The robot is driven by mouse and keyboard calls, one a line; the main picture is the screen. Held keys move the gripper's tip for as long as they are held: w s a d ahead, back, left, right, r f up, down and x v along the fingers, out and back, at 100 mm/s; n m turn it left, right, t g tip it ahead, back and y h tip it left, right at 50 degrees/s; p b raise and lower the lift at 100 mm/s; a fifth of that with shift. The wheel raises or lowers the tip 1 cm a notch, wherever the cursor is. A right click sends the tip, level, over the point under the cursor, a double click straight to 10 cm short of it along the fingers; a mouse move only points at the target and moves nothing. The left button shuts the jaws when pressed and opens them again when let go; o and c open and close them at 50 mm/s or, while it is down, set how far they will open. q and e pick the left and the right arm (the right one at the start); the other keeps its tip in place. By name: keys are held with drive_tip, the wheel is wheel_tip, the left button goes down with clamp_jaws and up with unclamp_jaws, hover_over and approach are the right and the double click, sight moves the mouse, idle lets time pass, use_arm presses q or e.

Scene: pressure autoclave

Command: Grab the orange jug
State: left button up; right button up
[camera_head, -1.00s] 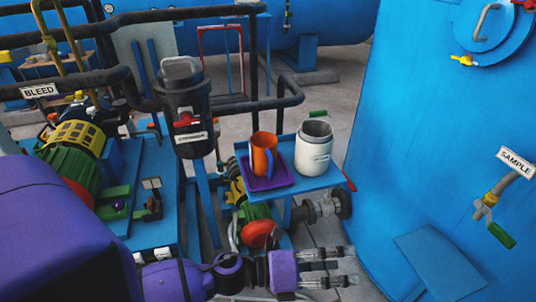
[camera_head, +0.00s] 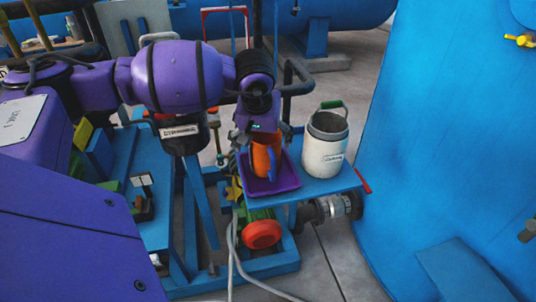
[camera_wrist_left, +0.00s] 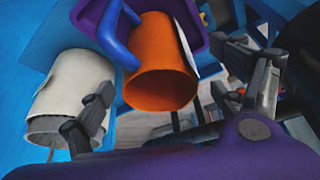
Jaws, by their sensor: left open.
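The orange jug (camera_head: 262,160), with a blue handle, stands upright in the purple tray (camera_head: 286,181) on a small blue shelf. My left gripper (camera_head: 260,132) is over the jug from above, and its palm hides part of the jug's top. In the left wrist view the jug (camera_wrist_left: 160,72) shows its open mouth, with its blue handle (camera_wrist_left: 112,35) to the left. The fingers of the left gripper (camera_wrist_left: 172,98) are spread wide on either side of the jug, apart from it. My right gripper is not in view.
A white container (camera_head: 322,158) with a green handle stands close to the right of the jug; it is also near a finger in the left wrist view (camera_wrist_left: 75,85). A black canister (camera_head: 182,135) is to the left. A large blue tank (camera_head: 450,150) fills the right.

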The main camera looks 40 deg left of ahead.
use_arm(q)
drive_tip(key=shift+x, duration=1.15)
drive_tip(key=x, duration=0.4)
drive_tip(key=shift+w+d+f+p, duration=0.1)
drive_tip(key=shift+w+d+p, duration=0.1)
drive_tip(key=shift+p, duration=0.2)
drive_tip(key=shift+s, duration=0.1)
drive_tip(key=c, duration=1.3)
